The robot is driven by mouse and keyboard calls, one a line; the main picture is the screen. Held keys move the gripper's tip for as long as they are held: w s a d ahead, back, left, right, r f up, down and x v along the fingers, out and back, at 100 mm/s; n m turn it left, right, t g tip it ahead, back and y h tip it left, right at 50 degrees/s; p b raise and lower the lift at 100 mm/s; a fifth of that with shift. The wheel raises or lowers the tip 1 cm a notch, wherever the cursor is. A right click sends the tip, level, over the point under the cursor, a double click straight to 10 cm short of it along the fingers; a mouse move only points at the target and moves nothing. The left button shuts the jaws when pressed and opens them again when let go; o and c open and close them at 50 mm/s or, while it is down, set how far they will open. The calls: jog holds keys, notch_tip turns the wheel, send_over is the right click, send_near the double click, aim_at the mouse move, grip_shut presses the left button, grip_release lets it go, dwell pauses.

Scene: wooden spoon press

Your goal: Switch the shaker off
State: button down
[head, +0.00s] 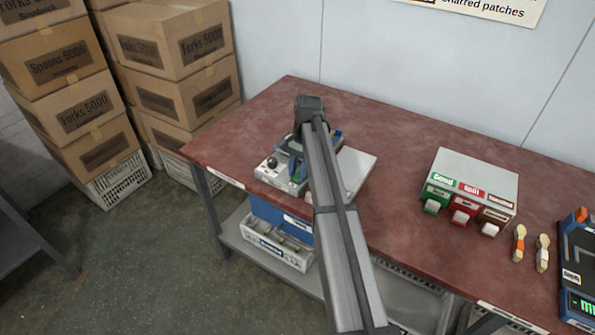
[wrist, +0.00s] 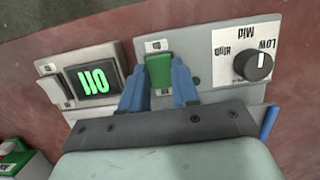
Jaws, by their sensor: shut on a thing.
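The shaker's grey control panel (wrist: 213,45) is upside down in the wrist view. It has a green rocker switch (wrist: 159,70) with a small label and a black knob (wrist: 258,65) beside Low, Mid and High markings. My gripper (wrist: 158,86) has its blue fingers on either side of the green switch, shut on it. In the head view the shaker (head: 358,165) sits at the table's left end, partly hidden by my arm. Its knob (head: 272,164) shows there, and my gripper (head: 296,166) is at its front; the switch is hidden.
A unit with a lit green display (wrist: 93,80) and a white rocker (wrist: 54,90) adjoins the panel. A box with green, red and brown fronts (head: 475,180), two spoons (head: 519,243) and a blue device (head: 576,260) stand on the red table (head: 405,225) to the right. Cartons (head: 170,40) stand left.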

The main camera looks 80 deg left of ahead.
dwell(0.3)
jog(key=c, duration=0.8)
grip_release()
jog(key=shift+c, duration=0.2)
jog(key=shift+r, duration=0.15)
jog(key=v, duration=1.3)
jog(key=shift+w+r, duration=0.2)
jog(key=shift+r, duration=0.05)
jog(key=shift+a, duration=0.15)
